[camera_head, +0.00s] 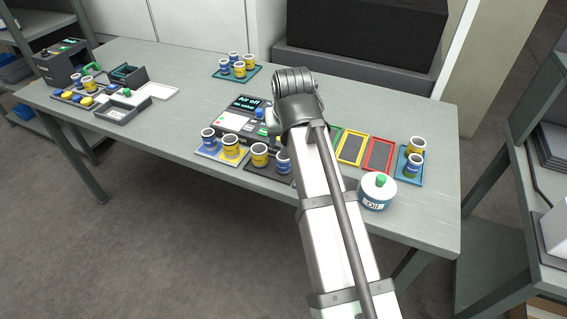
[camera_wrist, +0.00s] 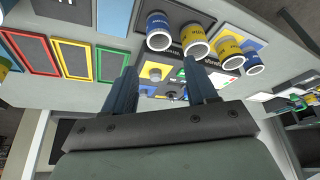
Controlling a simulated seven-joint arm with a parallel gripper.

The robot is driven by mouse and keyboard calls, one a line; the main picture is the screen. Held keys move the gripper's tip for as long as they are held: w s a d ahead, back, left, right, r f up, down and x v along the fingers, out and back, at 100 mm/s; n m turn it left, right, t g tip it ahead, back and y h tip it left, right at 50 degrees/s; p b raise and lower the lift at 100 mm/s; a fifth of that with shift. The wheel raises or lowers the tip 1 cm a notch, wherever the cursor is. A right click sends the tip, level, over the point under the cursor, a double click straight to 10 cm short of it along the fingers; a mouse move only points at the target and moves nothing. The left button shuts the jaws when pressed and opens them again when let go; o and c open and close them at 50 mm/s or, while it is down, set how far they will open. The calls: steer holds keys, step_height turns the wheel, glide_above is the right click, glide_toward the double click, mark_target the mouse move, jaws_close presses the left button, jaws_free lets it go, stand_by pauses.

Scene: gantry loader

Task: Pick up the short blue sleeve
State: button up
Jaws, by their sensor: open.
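Several blue sleeves with white rims show; I cannot tell for sure which is the short one. One blue sleeve (camera_head: 283,161) stands upright on a dark tray (camera_head: 252,168), partly behind my arm, beside a yellow sleeve (camera_head: 260,155); it also shows in the wrist view (camera_wrist: 159,31). Another blue sleeve (camera_head: 209,139) stands on a blue-and-white pad beside a yellow sleeve (camera_head: 231,147). A third blue sleeve (camera_head: 412,168) stands on a blue tray at right. My gripper (camera_wrist: 162,67) is open and empty, its fingers over the control panel side of the sleeves. The head view hides its fingers.
A control panel (camera_head: 243,108) reading "Air off" stands behind the sleeves. Yellow (camera_head: 351,148) and red (camera_head: 378,156) frames and a white oil can (camera_head: 377,192) are to the right. A teal tray (camera_head: 252,73) with more sleeves is at the back.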

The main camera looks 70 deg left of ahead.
mark_target(283, 163)
steer(key=shift+x, duration=6.9)
steer(key=shift+d, duration=0.15)
steer(key=shift+c, duration=0.2)
steer(key=c, duration=0.9)
steer(key=shift+r, duration=0.1)
